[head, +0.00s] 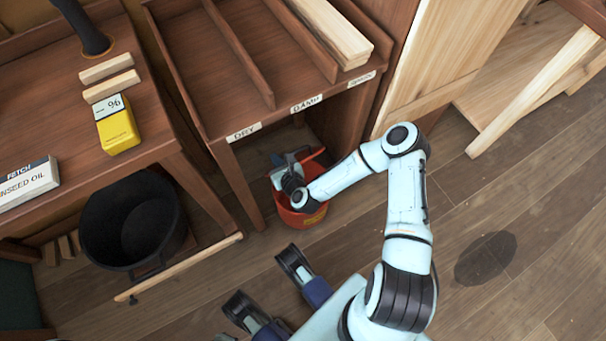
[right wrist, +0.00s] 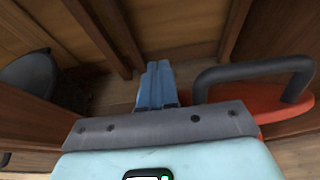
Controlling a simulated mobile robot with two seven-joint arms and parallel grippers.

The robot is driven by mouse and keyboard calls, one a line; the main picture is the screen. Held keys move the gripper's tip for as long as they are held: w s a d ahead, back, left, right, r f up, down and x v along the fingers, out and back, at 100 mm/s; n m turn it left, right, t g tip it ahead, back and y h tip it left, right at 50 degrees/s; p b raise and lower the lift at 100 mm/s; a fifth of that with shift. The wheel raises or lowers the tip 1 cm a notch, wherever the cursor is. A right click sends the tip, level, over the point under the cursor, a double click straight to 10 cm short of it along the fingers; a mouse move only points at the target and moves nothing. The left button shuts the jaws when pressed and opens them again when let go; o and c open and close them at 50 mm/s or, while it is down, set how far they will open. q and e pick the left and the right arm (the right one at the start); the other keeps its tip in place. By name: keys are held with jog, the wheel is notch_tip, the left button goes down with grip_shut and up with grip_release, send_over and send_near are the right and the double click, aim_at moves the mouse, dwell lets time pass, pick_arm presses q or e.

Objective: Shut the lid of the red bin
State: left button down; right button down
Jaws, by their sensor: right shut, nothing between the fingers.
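The red bin (head: 306,218) stands on the floor in front of the open space below the labelled shelf. My right gripper (head: 279,159) is over the bin and hides much of its top. A red part, seemingly the lid (head: 314,154), shows just right of the gripper. In the right wrist view, a red surface (right wrist: 285,108) with a dark grey bar handle (right wrist: 250,69) is right of my right gripper (right wrist: 158,68). Its blue fingers are together with nothing between them. I cannot tell the lid's exact angle or whether the gripper touches it. My left gripper is not in view.
A black bucket (head: 104,235) stands at the left under the bench, with a wooden bar (head: 190,265) in front. The labelled shelf (head: 218,120) rises behind the bin. A pale wooden panel (head: 440,60) stands right. Open floor (head: 500,200) lies at the right.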

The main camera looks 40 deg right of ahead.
jog(key=shift+s+a+f+p, duration=0.1)
jog(key=shift+s+a+f, duration=0.15)
jog(key=shift+s, duration=0.2)
jog(key=shift+s+a+f+p, duration=0.15)
jog(key=shift+s+a, duration=0.1)
jog(key=shift+s, duration=0.25)
jog(key=shift+s+a+f+p, duration=0.15)
jog(key=shift+s+a, duration=0.1)
jog(key=shift+s, duration=0.2)
jog(key=shift+s+a+f, duration=0.15)
jog(key=shift+s+f, duration=0.4)
jog(key=shift+s, duration=0.15)
jog(key=shift+s+a+f, duration=0.1)
jog(key=shift+s+f, duration=0.4)
jog(key=shift+s, duration=0.2)
